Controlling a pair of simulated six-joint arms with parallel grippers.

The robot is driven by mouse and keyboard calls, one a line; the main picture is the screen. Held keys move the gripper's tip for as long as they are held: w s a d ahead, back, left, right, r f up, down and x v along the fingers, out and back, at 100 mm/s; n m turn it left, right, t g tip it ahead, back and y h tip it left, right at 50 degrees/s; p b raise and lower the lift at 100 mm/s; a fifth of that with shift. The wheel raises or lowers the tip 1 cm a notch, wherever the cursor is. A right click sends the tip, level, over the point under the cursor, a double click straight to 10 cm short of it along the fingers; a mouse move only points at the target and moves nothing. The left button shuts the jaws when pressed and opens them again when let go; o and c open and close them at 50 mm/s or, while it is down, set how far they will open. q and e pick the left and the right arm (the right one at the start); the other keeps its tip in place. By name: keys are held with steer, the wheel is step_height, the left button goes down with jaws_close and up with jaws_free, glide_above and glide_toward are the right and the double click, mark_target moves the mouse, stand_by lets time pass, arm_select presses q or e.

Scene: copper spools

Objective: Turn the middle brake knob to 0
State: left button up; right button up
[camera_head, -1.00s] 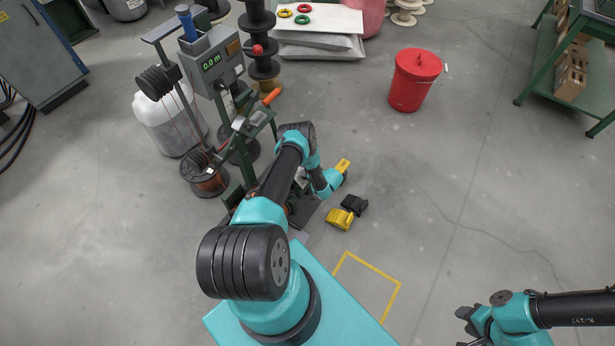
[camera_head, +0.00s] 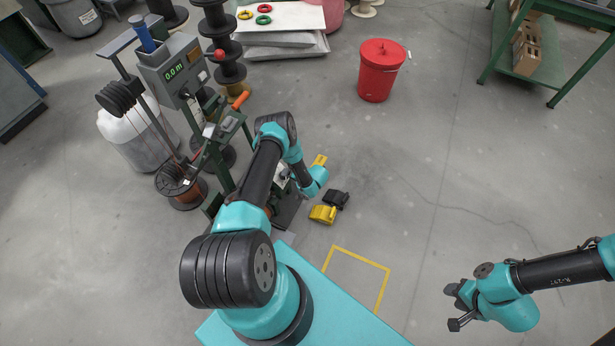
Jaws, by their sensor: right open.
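The winding machine (camera_head: 170,65) stands at the upper left, with a green "0.0 m" display. I cannot pick out the middle brake knob or its setting in this view. A red ball-shaped knob (camera_head: 219,55) shows beside the dark stacked spools, but I cannot tell its role. A copper spool (camera_head: 181,186) sits low in front of the machine. My left arm reaches up beside the machine's green frame; its wrist is bent down and its fingers are hidden. My right gripper (camera_head: 453,306) is open and empty above the floor at the lower right, far from the machine.
A red lidded bin (camera_head: 382,70) stands at the upper middle. Yellow (camera_head: 322,214) and black (camera_head: 337,198) blocks lie on the floor near my left wrist. A yellow outline (camera_head: 360,258) marks the floor. A green shelf (camera_head: 545,60) is at the upper right. The right-centre floor is clear.

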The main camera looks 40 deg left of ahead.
arm_select(q)
steer(key=v, duration=1.2)
steer(key=shift+d+r, duration=0.2)
steer(key=shift+d, duration=0.1)
steer(key=s+d+r+m+g+h, duration=0.1)
steer(key=s+d+r+g+h, duration=0.1)
steer(key=s+d+r+h, duration=0.35)
steer(key=s+d+r+m+g+h, duration=0.2)
steer(key=s+d+r+g+h, duration=0.1)
steer(key=s+d+h, duration=0.4)
steer(key=s+d+r+t, duration=0.1)
steer(key=d+r+t, duration=0.2)
steer(key=r, duration=0.4)
steer(key=s+d+r+t+h, duration=0.1)
steer(key=s+d+r+t, duration=0.1)
steer(key=d+r+t, duration=0.2)
steer(key=shift+d+r+m, duration=0.3)
steer(key=shift+d+r, duration=0.05)
steer(key=shift+r, duration=1.35)
steer(key=shift+c, duration=0.2)
